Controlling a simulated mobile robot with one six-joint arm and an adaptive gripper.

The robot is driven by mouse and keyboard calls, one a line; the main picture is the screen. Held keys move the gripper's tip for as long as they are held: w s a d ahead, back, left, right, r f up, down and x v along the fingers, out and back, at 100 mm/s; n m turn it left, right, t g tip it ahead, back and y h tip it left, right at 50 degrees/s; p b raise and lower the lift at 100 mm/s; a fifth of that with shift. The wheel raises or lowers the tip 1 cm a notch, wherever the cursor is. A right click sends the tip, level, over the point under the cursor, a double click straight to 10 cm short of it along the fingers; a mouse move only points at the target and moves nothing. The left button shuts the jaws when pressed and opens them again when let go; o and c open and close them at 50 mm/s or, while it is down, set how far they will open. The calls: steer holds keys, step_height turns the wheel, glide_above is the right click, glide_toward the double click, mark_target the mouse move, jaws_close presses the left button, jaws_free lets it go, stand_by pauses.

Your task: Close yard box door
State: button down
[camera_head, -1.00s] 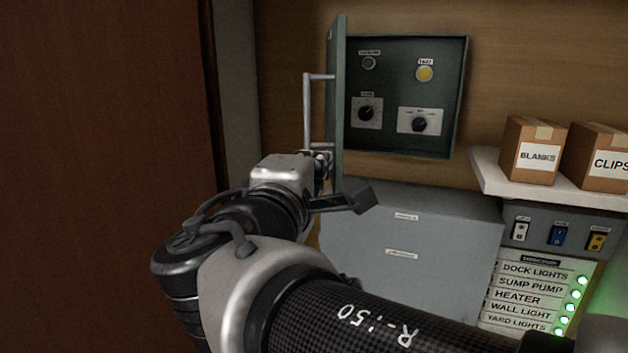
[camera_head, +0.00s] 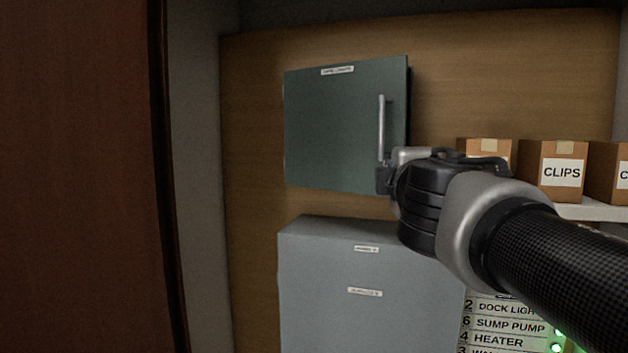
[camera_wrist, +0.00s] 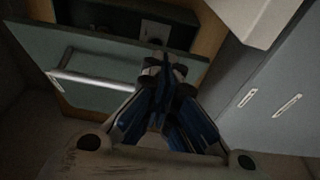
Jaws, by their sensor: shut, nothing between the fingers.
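The yard box door (camera_head: 335,130) is green with a small label at its top and covers most of the box front in the head view. A dark gap shows along its right edge, so it looks ajar. Its silver bar handle (camera_head: 382,125) is upright near that edge. In the wrist view the door (camera_wrist: 115,68) stands away from the box, and part of the dark interior with a control knob (camera_wrist: 155,32) shows past its edge. My gripper (camera_head: 384,181) is shut and empty by the handle's lower end. I cannot tell whether it touches the door.
A grey cabinet (camera_head: 330,265) stands below the box. Cardboard boxes, one labelled CLIPS (camera_head: 555,170), sit on a white shelf (camera_head: 590,211) at right. A labelled switch panel (camera_head: 508,325) is under it. A brown panel (camera_head: 75,180) fills the left side.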

steer(key=shift+w+d, duration=1.3)
steer(key=shift+w, duration=0.15)
steer(key=shift+f, duration=0.1)
